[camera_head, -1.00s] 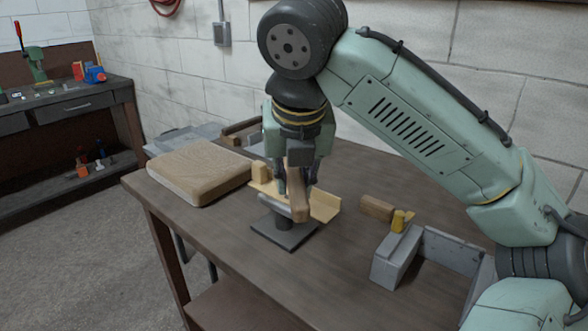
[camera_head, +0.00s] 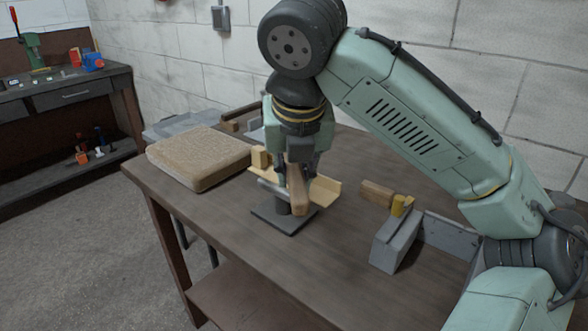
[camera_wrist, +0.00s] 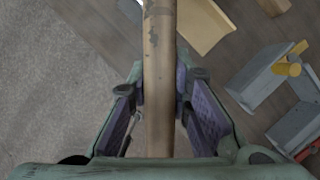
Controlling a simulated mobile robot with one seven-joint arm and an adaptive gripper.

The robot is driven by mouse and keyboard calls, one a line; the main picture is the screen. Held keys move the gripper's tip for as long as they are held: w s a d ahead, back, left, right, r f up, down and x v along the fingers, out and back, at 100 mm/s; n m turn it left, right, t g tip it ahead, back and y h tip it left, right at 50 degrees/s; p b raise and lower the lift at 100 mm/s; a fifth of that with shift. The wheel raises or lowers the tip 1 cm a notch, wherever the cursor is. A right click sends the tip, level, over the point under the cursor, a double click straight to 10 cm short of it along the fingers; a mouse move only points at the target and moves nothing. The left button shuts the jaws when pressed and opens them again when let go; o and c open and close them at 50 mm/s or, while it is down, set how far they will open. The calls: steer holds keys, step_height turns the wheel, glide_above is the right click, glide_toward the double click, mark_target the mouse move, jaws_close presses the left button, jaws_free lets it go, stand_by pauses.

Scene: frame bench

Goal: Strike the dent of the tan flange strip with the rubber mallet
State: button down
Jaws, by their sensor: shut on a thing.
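My gripper (camera_head: 297,180) is above the bench and shut on a thick wooden handle (camera_head: 300,192). The handle also runs through the middle of the wrist view (camera_wrist: 160,85) between the two finger pads. The head of this tool is not clearly visible, so I cannot confirm it is the rubber mallet. The tan flange strip (camera_head: 327,192) rests on a metal stand with a dark square base (camera_head: 285,220), just behind and below the gripper. Part of the strip shows at the top of the wrist view (camera_wrist: 200,22). Its dent cannot be made out; handle and fingers hide its middle.
A brown padded block (camera_head: 198,158) lies at the left. The bench's front middle (camera_head: 315,270) is clear. A second bench (camera_head: 75,90) stands far left.

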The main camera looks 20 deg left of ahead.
step_height(320, 180, down, 6)
steer(key=r+b, duration=0.1)
steer(key=b, duration=0.2)
step_height(320, 180, up, 8)
steer(key=p, duration=0.6)
steer(key=shift+r, duration=0.1)
steer(key=shift+w+f+g, duration=0.1)
steer(key=shift+f+g, duration=0.2)
steer(key=shift+f, duration=1.3)
